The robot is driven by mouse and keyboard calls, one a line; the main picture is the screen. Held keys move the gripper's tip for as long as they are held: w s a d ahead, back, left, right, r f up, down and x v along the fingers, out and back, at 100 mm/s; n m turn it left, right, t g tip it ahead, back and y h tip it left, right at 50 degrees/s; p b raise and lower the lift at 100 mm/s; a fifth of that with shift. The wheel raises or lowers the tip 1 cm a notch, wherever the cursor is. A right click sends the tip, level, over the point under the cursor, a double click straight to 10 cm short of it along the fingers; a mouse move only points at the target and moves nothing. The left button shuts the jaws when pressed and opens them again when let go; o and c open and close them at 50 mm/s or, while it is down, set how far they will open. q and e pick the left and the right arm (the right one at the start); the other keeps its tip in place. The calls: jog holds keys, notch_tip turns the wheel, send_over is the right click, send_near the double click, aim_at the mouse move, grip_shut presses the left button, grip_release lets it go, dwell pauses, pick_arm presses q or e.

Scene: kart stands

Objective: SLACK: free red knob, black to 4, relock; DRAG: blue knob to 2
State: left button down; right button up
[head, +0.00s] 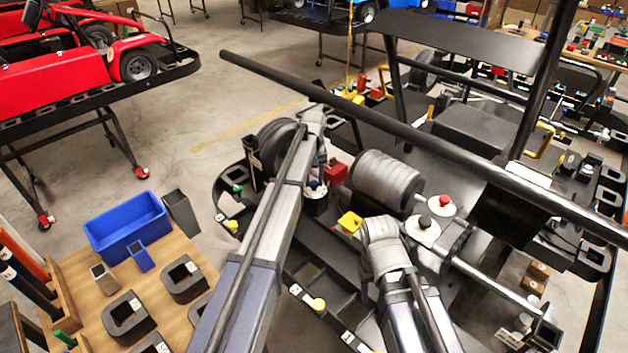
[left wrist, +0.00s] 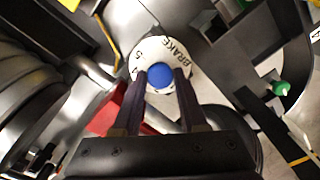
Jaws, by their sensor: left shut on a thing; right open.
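The blue knob (left wrist: 160,76) sits on a white dial (left wrist: 150,52) lettered BRAKE, with a 5 legible at its left. My left gripper (left wrist: 161,82) has one finger on each side of the knob and is shut on it. The blue knob also shows small in the head view (head: 314,184), below my left arm's end. The red knob (head: 445,200) and the black knob (head: 424,222) stand on white dials at the right of the grey ribbed drum. Their dial numbers are too small to read. My right arm shows left of them; its fingers are hidden.
A long black bar (head: 400,127) crosses above the stand. The ribbed drum (head: 372,182) and a red block (head: 336,172) are near the blue knob. A yellow block (head: 350,222) is beside my right arm. A blue bin (head: 127,226) stands on the wooden table at left.

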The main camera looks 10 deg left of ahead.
aim_at(314, 183)
dwell(0.4)
pick_arm(q)
jog(key=shift+c, duration=2.2)
grip_release()
jog(key=shift+r, duration=0.1)
notch_tip(314, 183, up, 8)
jog(key=p, duration=0.7)
jog(key=shift+p, duration=0.4)
jog(key=shift+s+f, duration=0.1)
jog(key=shift+f, duration=0.15)
jog(key=s+d+f+m+b, duration=0.2)
jog(key=s+d+f+b, duration=0.1)
jog(key=s, duration=0.9)
jog(key=s+d+f+m+b, duration=0.2)
jog(key=s+d+f+b, duration=0.1)
jog(key=s, duration=1)
jog(key=s+d+f+m+y+b, duration=0.1)
jog(key=s+d+f+m+b, duration=0.2)
jog(key=s, duration=0.9)
jog(key=shift+s+d, duration=0.25)
jog(key=shift+d, duration=0.35)
